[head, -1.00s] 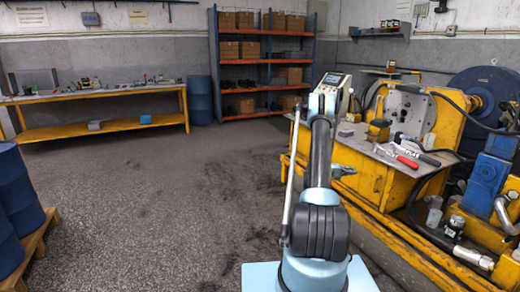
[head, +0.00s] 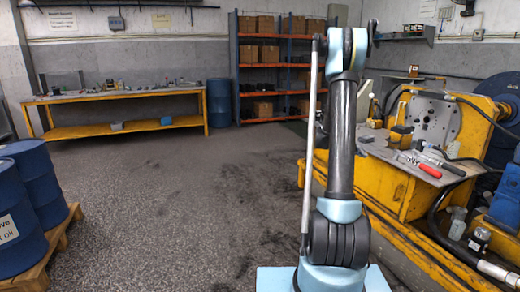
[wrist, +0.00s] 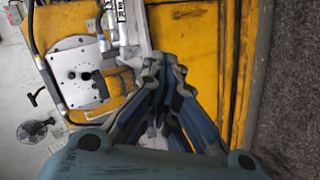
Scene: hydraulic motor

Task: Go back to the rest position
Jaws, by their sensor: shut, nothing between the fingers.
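My gripper (wrist: 166,68) shows in the wrist view, its fingers drawn together with nothing between them. It is in front of the yellow motor bench (wrist: 187,45), apart from it as far as I can tell. In the head view my arm (head: 341,135) stands nearly upright, and my gripper is mostly hidden behind it. The yellow bench (head: 392,185) is to the right of my arm in that view. The grey round plate (head: 432,120) stands on it and also shows in the wrist view (wrist: 78,73).
Red-handled pliers (head: 425,168) and other tools lie on the bench top. Blue drums (head: 35,180) stand on a wooden pallet at the left. A yellow workbench (head: 130,97) and a shelf rack (head: 238,80) stand at the back. The floor between is clear.

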